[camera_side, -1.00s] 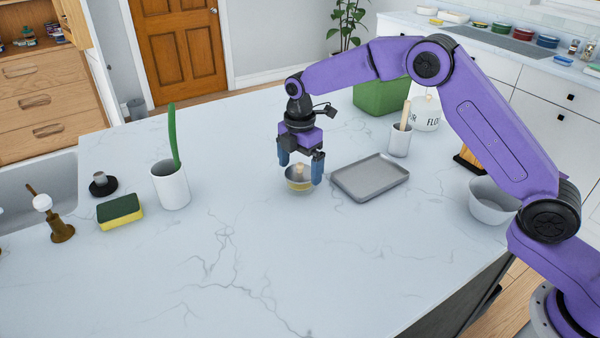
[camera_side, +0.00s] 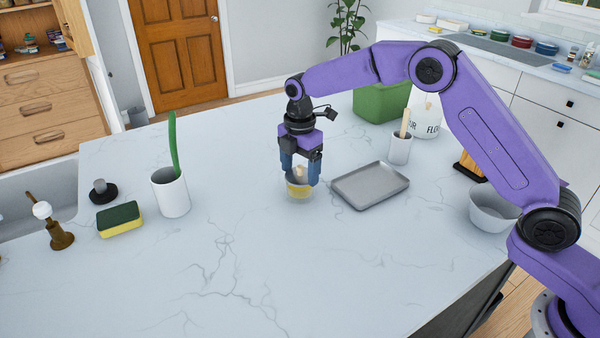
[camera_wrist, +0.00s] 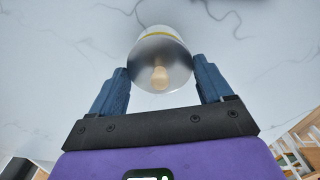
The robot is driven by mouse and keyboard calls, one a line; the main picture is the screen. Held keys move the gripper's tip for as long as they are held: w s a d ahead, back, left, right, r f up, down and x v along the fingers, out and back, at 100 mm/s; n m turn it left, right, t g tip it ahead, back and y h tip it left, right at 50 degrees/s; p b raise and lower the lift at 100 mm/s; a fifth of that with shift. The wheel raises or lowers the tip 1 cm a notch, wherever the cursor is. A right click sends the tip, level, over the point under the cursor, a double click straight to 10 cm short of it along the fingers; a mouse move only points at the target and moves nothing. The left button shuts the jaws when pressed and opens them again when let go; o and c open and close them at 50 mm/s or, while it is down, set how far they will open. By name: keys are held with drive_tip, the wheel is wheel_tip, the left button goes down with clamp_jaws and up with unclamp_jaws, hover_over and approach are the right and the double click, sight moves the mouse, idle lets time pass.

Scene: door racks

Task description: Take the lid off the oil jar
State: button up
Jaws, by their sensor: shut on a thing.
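The oil jar (camera_side: 299,193) is a small clear jar with yellow contents, upright on the marble counter. Its lid (camera_wrist: 168,50) is grey and domed with a pale wooden knob (camera_wrist: 160,78). My gripper (camera_side: 299,180) points down over the jar, with its blue fingers on opposite sides of the lid. In the wrist view my gripper (camera_wrist: 162,72) has a finger at each side of the lid, shut on it. The fingers partly hide the lid in the side view. I cannot tell whether there is a gap between lid and jar.
A grey tray (camera_side: 370,187) lies just right of the jar. A white utensil cup (camera_side: 399,150), a green bin (camera_side: 380,103) and a white bowl (camera_side: 494,207) stand farther right. A white cup (camera_side: 171,194) and a sponge (camera_side: 120,220) are left. The front counter is clear.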

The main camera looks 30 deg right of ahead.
drive_tip(key=s+d+r, duration=0.4)
drive_tip(key=s+r, duration=0.7)
drive_tip(key=s, duration=0.2)
drive_tip(key=s+f, duration=0.3)
drive_tip(key=s, duration=0.9)
hover_over(321, 227)
drive_tip(key=f, duration=0.9)
drive_tip(key=shift+s+f, duration=0.2)
drive_tip(key=shift+f, duration=0.05)
drive_tip(key=shift+w+f, duration=0.2)
drive_tip(key=shift+f, duration=1.5)
drive_tip(key=shift+f, duration=0.15)
